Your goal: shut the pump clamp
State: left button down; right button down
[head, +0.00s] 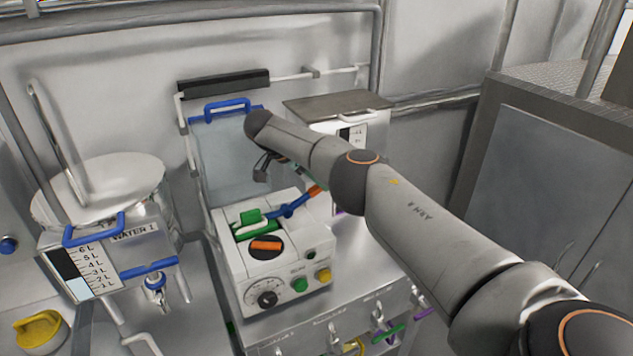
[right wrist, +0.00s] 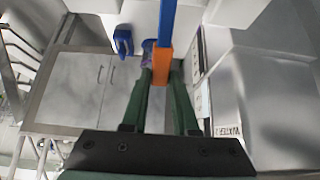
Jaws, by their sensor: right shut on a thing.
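The pump (head: 285,262) is a white box with a green clamp part (head: 250,219) on top. A blue lever (head: 288,209) runs from the clamp up to the right and ends in an orange grip (head: 315,191). My right gripper (head: 309,187) is shut on the orange grip, partly hidden behind my arm. In the right wrist view, the green fingers (right wrist: 161,82) close on the orange grip (right wrist: 162,64), with the blue lever (right wrist: 166,22) beyond it. The lever is tilted in the head view. My left gripper is not in view.
A water vessel (head: 120,235) stands left. A blue-handled clear panel (head: 222,150) and a lidded box (head: 340,130) stand behind. Hooks hang below the front edge.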

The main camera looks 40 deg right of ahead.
jog(key=shift+r, duration=0.1)
dwell(0.4)
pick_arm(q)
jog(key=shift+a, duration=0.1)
pick_arm(e)
jog(key=c, duration=0.7)
grip_release()
